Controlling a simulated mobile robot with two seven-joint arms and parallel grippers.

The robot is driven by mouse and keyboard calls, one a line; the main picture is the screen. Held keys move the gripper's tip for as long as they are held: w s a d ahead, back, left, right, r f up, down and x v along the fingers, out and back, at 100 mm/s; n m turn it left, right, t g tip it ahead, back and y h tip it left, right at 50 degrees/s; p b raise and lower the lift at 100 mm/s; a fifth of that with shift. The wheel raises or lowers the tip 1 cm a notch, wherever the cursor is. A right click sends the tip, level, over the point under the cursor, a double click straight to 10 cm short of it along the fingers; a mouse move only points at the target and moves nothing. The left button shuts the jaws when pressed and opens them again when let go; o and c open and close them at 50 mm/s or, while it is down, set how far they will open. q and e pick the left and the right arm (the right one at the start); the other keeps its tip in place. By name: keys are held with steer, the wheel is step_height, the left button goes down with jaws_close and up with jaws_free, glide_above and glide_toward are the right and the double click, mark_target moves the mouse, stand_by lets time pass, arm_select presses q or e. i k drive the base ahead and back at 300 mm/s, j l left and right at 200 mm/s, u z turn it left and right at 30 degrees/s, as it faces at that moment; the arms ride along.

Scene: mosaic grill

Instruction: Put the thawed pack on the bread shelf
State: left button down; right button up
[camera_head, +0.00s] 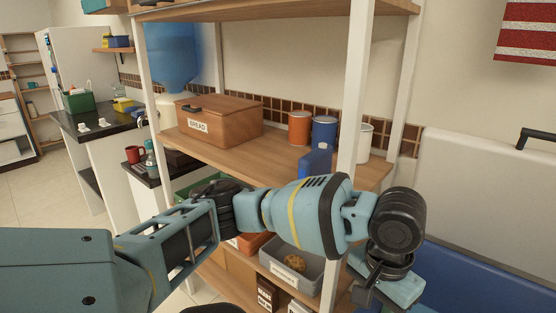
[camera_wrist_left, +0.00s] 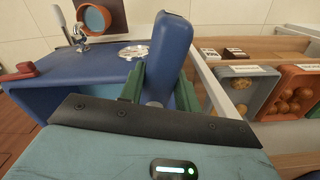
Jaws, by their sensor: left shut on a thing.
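In the left wrist view, the green fingers of my left gripper (camera_wrist_left: 159,85) are shut on a blue slab-like pack (camera_wrist_left: 170,48). The pack stands up between them over a blue basin top. In the head view my left arm crosses the front of the shelves, and its wrist is at the lower right. The fingers and held pack are out of that view. The bread shelf (camera_head: 230,152) is a wooden board carrying a brown box labelled BREAD (camera_head: 228,125). My right gripper is not in view.
Orange (camera_head: 299,128) and blue (camera_head: 324,131) canisters stand at the back of the bread shelf. A blue block-like thing (camera_head: 314,160) is near its front edge. White posts (camera_head: 355,90) flank the shelf. A grey bin (camera_head: 289,269) sits lower. Bare board shows between box and canisters.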

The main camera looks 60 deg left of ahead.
mark_target(264, 164)
steer(key=k+j, duration=0.1)
steer(key=j, duration=0.3)
steer(key=k+j, duration=0.1)
steer(key=j, duration=0.3)
steer(key=k+j, duration=0.1)
steer(key=j, duration=0.3)
steer(key=k+j, duration=0.15)
steer(key=j, duration=0.25)
steer(key=k+j+u, duration=0.1)
steer(key=j, duration=0.35)
